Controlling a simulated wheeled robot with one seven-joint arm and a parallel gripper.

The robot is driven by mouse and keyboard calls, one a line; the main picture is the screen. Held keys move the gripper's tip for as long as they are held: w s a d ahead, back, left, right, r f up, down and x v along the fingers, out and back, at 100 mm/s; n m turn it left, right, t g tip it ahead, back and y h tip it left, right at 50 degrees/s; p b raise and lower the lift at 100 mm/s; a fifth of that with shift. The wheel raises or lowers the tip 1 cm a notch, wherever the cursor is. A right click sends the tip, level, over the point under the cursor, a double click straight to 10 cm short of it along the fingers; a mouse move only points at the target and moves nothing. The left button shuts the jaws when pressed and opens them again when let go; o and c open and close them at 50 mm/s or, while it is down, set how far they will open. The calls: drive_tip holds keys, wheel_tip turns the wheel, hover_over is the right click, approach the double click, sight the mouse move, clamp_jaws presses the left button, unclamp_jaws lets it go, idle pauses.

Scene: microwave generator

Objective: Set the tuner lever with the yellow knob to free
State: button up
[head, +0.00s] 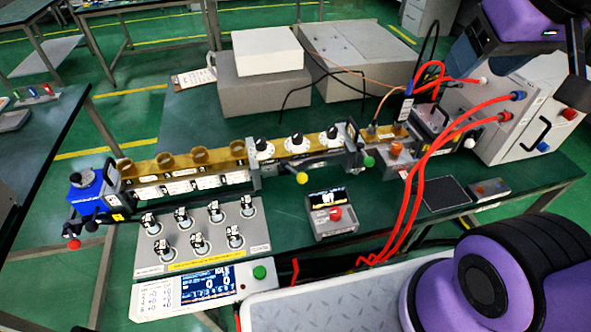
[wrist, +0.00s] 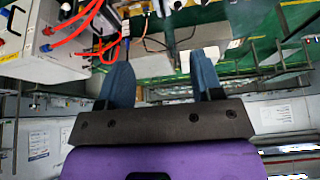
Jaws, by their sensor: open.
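The yellow knob (head: 302,178) sits at the front of a short dark lever beside the middle of the brass waveguide (head: 185,163), near a grey flange. The lever's setting is too small to read. A green knob (head: 368,161) is just to its right and a red knob (head: 74,243) is at the waveguide's left end. My gripper (wrist: 160,65) shows in the wrist view with its two blue fingers apart and nothing between them. It is away from the yellow knob, which I cannot make out in the wrist view. Its fingertips do not show in the head view.
Red cables (head: 430,150) run from the white power unit (head: 520,115) down across the bench's right side. A small meter box with a red button (head: 335,214) stands in front of the yellow knob. A grey panel of several clamps (head: 203,238) lies left of that box.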

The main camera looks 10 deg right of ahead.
drive_tip(key=n+g+y, duration=0.2)
drive_tip(key=n+g, duration=0.1)
drive_tip(key=g, duration=0.3)
hover_over(302, 174)
drive_tip(key=d, duration=0.3)
wheel_tip(302, 174, down, 30)
drive_tip(key=shift+w+a+f, duration=0.1)
drive_tip(key=shift+a+f, duration=0.35)
drive_tip(key=shift+f, duration=1.45)
drive_tip(key=shift+s+a+f, duration=0.1)
drive_tip(key=shift+a+f, duration=0.4)
drive_tip(key=shift+f, duration=1.35)
drive_tip(key=shift+w+a+f, duration=0.1)
drive_tip(key=shift+a+f, duration=0.35)
drive_tip(key=shift+f, duration=1.45)
drive_tip(key=shift+c, duration=0.4)
clamp_jaws()
